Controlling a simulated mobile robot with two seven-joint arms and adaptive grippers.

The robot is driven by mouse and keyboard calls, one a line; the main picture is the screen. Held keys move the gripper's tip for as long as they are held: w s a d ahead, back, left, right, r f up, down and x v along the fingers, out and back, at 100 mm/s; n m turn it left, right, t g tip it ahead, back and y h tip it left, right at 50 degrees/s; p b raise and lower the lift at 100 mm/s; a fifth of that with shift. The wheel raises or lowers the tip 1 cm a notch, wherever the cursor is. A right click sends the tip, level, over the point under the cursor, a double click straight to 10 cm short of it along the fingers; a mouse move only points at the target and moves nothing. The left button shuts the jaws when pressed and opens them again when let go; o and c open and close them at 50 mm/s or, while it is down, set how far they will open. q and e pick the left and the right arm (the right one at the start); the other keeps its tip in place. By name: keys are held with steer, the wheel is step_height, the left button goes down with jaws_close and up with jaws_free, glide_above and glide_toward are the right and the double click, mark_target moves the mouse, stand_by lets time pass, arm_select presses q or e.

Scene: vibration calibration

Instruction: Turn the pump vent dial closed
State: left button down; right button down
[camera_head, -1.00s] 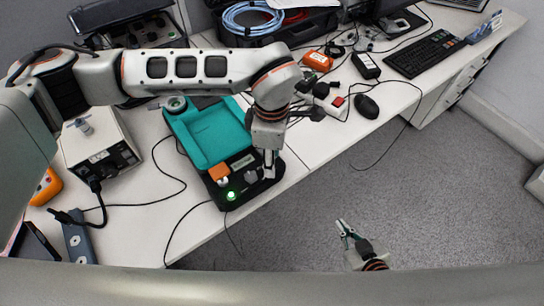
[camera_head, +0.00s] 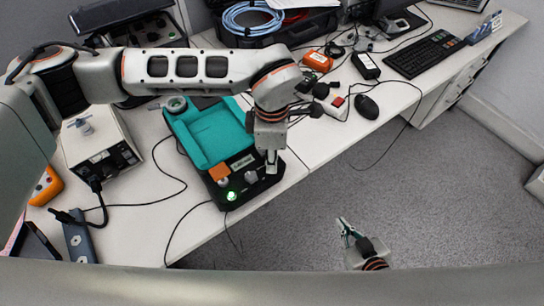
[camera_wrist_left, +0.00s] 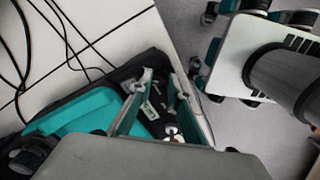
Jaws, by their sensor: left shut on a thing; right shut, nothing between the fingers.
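My left gripper (camera_head: 271,168) points down at the right front corner of this panel. Its fingers are shut on the pump vent dial there and hide most of it. In the left wrist view the fingers (camera_wrist_left: 160,82) stand over the black panel beside the teal tray (camera_wrist_left: 85,110). My right gripper (camera_head: 343,224) is shut and empty, low over the floor, away from the table.
A white box (camera_head: 100,145) with a grey tap on top stands left of the teal unit. Black cables run across the table around it. A mouse (camera_head: 366,106), keyboard (camera_head: 424,53) and orange device (camera_head: 318,61) lie at the back right. The table edge is close to my left gripper.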

arm_select(q)
steer(key=n, duration=0.9)
steer(key=shift+p, duration=0.35)
steer(key=n, duration=0.4)
steer(key=shift+n, duration=1.7)
steer(key=c, duration=1.9)
jaws_free()
